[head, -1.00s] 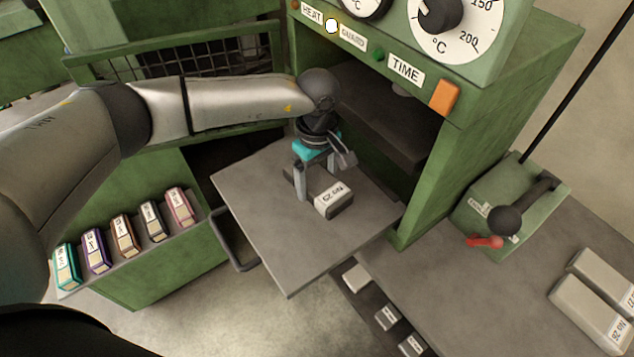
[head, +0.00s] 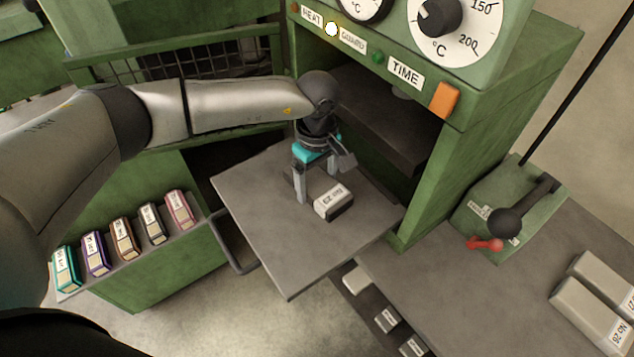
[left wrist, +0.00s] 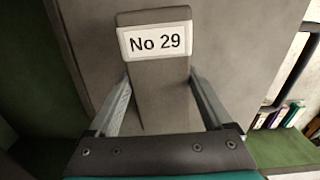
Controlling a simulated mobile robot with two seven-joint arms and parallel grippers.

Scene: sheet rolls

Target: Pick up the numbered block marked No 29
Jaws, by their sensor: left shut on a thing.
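The numbered block marked No 29 (head: 334,202) is a grey block with a white label, lying on the pulled-out grey plate (head: 290,265) in front of the green machine. My left gripper (head: 314,197) reaches down over the plate and is shut on the block, fingers on both its sides. In the left wrist view the label No 29 reads clearly on the block (left wrist: 162,85), and the fingers of my left gripper (left wrist: 160,90) flank it. Whether the block is clear of the plate I cannot tell. My right gripper is not in view.
The green machine's open chamber (head: 385,120) is just behind the plate. Several coloured boxes (head: 123,240) stand on a ledge at left. A lever box (head: 510,210) and grey blocks (head: 590,310) are on the right bench. A plate handle (head: 235,250) sticks out at left.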

